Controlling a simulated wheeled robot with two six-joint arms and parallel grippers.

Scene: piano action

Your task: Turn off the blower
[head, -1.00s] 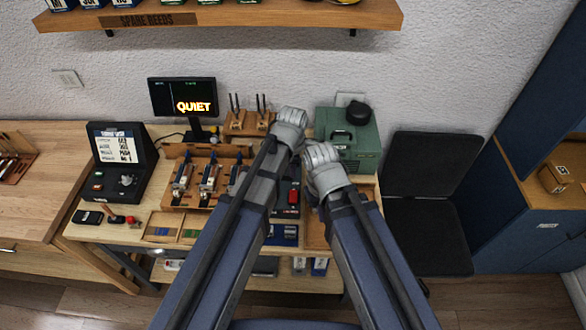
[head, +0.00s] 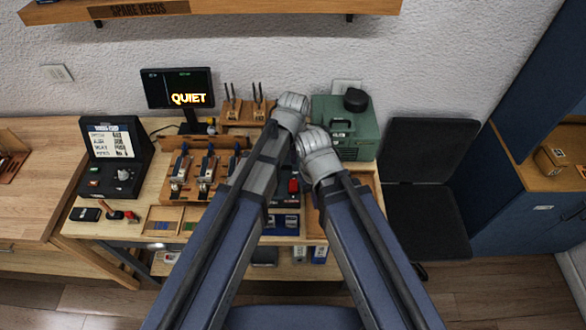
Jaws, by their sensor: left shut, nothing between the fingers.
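A green box-shaped machine (head: 362,128) with a black round cap on top stands at the back right of the bench and looks like the blower. A small red switch or block (head: 293,186) shows between my forearms, partly hidden. My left gripper (head: 291,106) is shut, in front of the bench's back middle, left of the green machine. My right gripper (head: 316,148) overlaps the green machine's lower left edge in the picture. Its fingers are hidden behind the wrist. Whether either gripper touches anything cannot be told.
A monitor reading QUIET (head: 178,90) stands at the back left. A black console (head: 115,150) with a text screen is at the left. A wooden rack (head: 203,170) with several clamps is mid-bench. A black chair (head: 418,185) stands right of the bench. A shelf (head: 250,6) hangs above.

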